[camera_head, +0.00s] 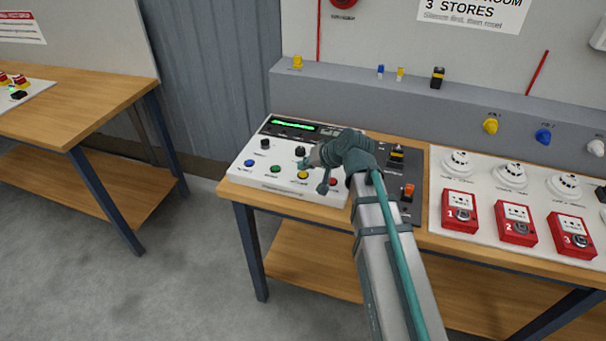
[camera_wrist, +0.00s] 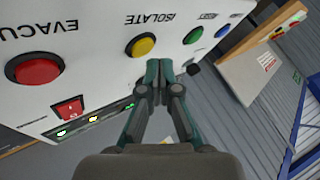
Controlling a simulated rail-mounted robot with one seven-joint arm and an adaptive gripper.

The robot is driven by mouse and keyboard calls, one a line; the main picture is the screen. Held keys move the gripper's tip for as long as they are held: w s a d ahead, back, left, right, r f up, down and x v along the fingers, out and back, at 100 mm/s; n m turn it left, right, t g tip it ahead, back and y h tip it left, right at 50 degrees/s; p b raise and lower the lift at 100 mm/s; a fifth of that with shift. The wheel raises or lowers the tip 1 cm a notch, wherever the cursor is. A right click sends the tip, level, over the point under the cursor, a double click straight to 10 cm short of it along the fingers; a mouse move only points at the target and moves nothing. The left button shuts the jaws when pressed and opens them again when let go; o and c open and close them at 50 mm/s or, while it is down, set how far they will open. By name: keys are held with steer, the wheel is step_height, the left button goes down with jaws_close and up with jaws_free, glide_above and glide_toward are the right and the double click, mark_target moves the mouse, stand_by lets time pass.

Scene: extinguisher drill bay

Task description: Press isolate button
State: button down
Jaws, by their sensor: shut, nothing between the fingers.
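The white control panel (camera_head: 262,165) lies on the wooden bench. Its yellow button (camera_head: 302,175) sits in the front row, between a green and a red button. In the wrist view the yellow button (camera_wrist: 141,46) is labelled ISOLATE. My gripper (camera_head: 304,164) is shut and empty, just above and behind the yellow button in the head view. In the wrist view my gripper's tips (camera_wrist: 159,67) are right beside the yellow button, not over its centre. I cannot tell how high they are above the panel.
A red EVACUATE button (camera_wrist: 34,69), a green button (camera_wrist: 193,35) and a blue button (camera_wrist: 222,31) flank the yellow one. Black knobs (camera_head: 265,143) stand behind them. A dark panel with an orange switch (camera_head: 409,190) is at right, beside several red call points (camera_head: 459,212).

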mark_target(305, 174)
steer(key=shift+f, duration=0.35)
steer(key=shift+f+b, duration=0.45)
steer(key=shift+f, duration=0.05)
stand_by(0.6)
steer(key=shift+r, duration=0.1)
steer(key=shift+r+p, duration=0.55)
steer(key=shift+r, duration=0.25)
steer(key=shift+r+p, duration=1.65)
steer(key=shift+r, duration=0.9)
